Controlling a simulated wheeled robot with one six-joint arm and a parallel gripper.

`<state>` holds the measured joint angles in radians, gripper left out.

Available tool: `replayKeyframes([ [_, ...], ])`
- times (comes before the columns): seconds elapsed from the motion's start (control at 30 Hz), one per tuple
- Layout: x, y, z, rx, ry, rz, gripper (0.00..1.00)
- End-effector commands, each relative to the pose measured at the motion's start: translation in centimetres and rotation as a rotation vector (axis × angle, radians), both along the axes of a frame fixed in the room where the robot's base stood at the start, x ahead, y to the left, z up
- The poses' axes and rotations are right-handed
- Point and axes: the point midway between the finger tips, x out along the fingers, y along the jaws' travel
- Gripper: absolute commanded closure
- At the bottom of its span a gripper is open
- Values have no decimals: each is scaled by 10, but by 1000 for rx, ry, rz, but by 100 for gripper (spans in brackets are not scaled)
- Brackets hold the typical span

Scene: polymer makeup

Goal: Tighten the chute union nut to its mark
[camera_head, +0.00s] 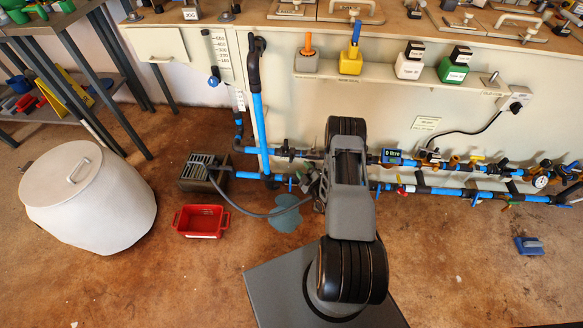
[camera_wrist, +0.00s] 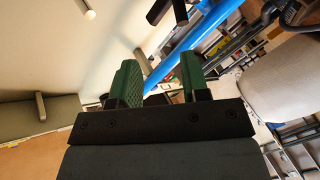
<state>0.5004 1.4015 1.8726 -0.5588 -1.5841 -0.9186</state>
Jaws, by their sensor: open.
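I cannot single out the chute union nut or its mark in either view. Blue and black pipes with several fittings and valves run along the base of the bench in the head view; a vertical blue pipe (camera_head: 259,125) joins them at the left. In the wrist view my gripper (camera_wrist: 158,80) is open, with two green-padded fingers apart and nothing between them. A blue pipe (camera_wrist: 212,37) runs diagonally beyond the fingers, apart from them.
A large pale lidded drum (camera_head: 88,205) stands at the left. A red tray (camera_head: 201,221) and a dark grated box (camera_head: 203,172) with a grey hose sit on the floor near a blue puddle (camera_head: 285,213). A blue object (camera_head: 528,246) lies at the right. The right floor is mostly clear.

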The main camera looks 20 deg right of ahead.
Motion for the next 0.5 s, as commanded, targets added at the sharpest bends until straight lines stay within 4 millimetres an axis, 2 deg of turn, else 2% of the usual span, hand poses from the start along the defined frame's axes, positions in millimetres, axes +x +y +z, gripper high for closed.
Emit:
replayKeyframes([
  [0.03,-10,1,-21,2,-21,-3,58],
  [0.1,-19,3,-32,1,-54,-6,58],
  [0.23,-27,5,-43,0,-90,-9,58],
  [0.37,-18,6,-46,-3,-103,-8,58],
  [0.5,7,8,-46,-3,-104,-8,58],
])
